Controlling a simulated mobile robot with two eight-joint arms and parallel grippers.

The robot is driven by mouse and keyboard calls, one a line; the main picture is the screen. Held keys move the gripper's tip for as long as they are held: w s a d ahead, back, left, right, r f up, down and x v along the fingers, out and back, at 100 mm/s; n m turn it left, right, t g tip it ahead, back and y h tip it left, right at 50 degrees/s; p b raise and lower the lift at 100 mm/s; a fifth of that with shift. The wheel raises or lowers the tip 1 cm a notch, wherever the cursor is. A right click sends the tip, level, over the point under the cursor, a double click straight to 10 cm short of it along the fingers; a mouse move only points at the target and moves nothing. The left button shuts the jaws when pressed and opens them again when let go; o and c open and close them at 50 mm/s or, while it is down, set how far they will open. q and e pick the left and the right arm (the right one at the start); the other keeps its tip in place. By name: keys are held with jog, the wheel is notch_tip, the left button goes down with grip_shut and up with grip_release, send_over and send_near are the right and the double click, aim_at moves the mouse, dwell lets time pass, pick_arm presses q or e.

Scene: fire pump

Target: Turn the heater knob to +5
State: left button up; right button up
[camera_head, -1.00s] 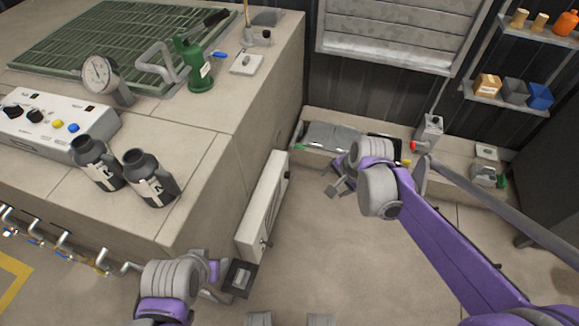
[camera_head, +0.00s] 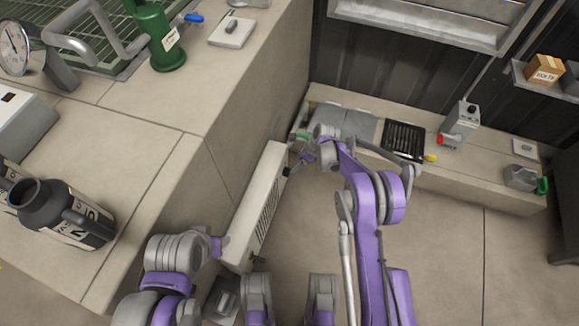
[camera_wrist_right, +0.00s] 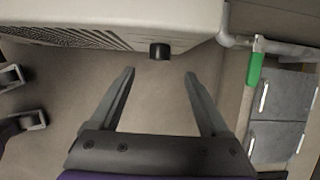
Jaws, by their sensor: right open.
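The heater (camera_head: 250,215) is a long white panel with a dark vent grille, standing on the floor beside the beige counter block. In the right wrist view its white body (camera_wrist_right: 190,20) fills the top, and a black knob (camera_wrist_right: 160,51) sticks out from its edge. My right gripper (camera_head: 298,158) is at the heater's far end. In the wrist view the open fingers (camera_wrist_right: 160,72) point toward the knob, which lies just beyond and between the tips, apart from them. The knob's marks cannot be read. My left arm is at the lower left; its gripper (camera_head: 224,298) is unclear.
A pipe with a green handle (camera_wrist_right: 255,68) and grey cabinet doors (camera_wrist_right: 283,115) are right of the fingers. A low ledge (camera_head: 450,170) with a black grate (camera_head: 403,140) runs along the back wall. Floor right of the heater is clear.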

aim_at(289, 170)
jog(key=b+x, duration=0.2)
jog(key=x, duration=0.8)
grip_shut()
